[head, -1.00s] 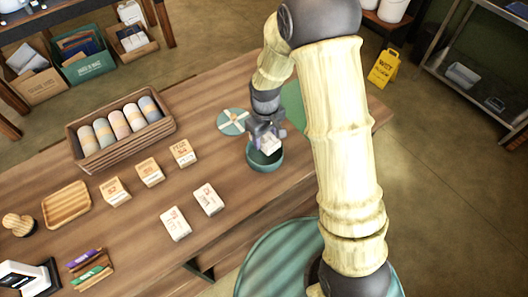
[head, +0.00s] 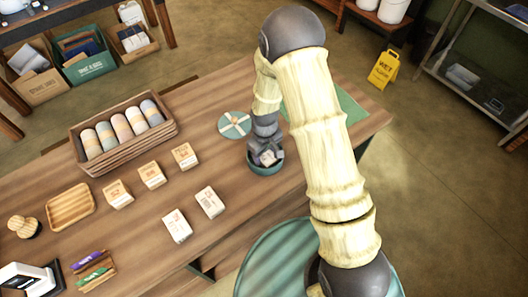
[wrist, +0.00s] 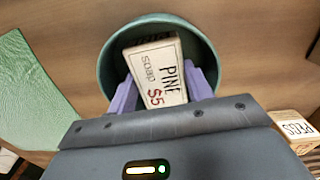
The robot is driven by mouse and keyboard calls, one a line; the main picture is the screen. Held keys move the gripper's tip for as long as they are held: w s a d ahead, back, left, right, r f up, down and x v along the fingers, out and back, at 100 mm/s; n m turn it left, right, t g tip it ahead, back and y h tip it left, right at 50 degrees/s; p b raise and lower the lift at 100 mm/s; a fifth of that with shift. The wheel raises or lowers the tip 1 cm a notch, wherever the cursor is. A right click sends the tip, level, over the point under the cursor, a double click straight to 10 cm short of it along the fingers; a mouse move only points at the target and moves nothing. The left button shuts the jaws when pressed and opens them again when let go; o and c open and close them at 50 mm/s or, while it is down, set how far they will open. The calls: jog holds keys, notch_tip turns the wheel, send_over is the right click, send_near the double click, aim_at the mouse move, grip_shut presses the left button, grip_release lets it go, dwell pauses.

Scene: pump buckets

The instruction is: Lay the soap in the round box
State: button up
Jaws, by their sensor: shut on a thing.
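The soap is a cream box lettered "PINE soap $5" (wrist: 160,75) in the wrist view. My gripper (wrist: 162,92) is shut on it, with a purple finger at each side. The soap is inside the opening of the round teal box (wrist: 107,53); whether it touches the bottom I cannot tell. In the head view my gripper (head: 266,156) is down at the mouth of the round box (head: 267,171), and it hides much of the inside. A round teal lid with a cream cross band (head: 235,125) lies flat behind the box.
Several other soap boxes (head: 152,176) stand to the left on the wooden table (head: 240,195). A crate of rolled goods (head: 77,139) is at the back left. A wooden tray (head: 70,204) lies farther left. A green mat (head: 347,112) lies right of the lid, partly behind my arm.

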aim_at(265, 155)
jog(key=shift+d+f, duration=0.1)
jog(key=shift+f, duration=0.05)
jog(key=o, duration=1.1)
jog(key=shift+o, duration=0.2)
notch_tip(265, 155, up, 12)
jog(key=b, duration=0.3)
dwell(0.3)
jog(key=s+d+r+m+t, duration=0.2)
jog(key=s+d+r+m, duration=0.6)
jog(key=s+d, duration=0.4)
jog(key=shift+s+d+t, duration=0.25)
jog(key=shift+d+t, duration=0.05)
jog(key=shift+d, duration=0.35)
jog(key=shift+f, duration=0.1)
